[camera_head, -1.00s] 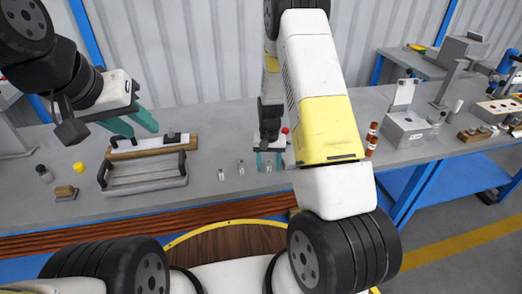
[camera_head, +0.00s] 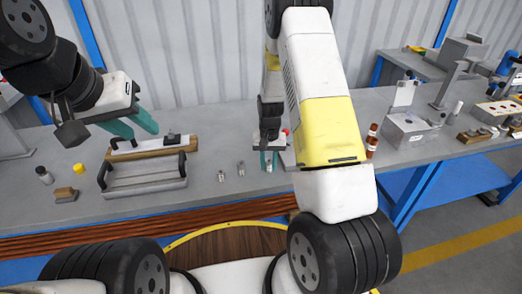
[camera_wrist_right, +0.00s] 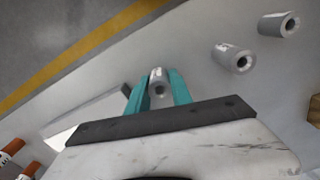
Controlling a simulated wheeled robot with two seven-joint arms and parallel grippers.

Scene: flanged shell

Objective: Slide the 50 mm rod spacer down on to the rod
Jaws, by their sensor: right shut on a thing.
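My right gripper (camera_head: 269,162) points down at the bench right of centre, its teal fingers shut on a small grey hollow spacer (camera_wrist_right: 158,86). The spacer stands upright between the fingertips, its bore facing the right wrist camera. I cannot tell if it touches the bench. Two similar grey spacers (camera_head: 222,176) (camera_head: 241,169) stand on the bench to its left; they also show in the right wrist view (camera_wrist_right: 235,58) (camera_wrist_right: 280,25). Which length each is, I cannot tell. My left gripper (camera_head: 133,127) is open and empty above the back of the handled frame. I cannot make out the rod.
A grey frame with dark handles (camera_head: 145,184) lies on the bench at left, a wooden block (camera_head: 183,146) behind it. A yellow cap (camera_head: 79,168) and small block (camera_head: 65,194) are further left. Red bottles (camera_head: 372,140) and a metal box (camera_head: 405,130) stand right.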

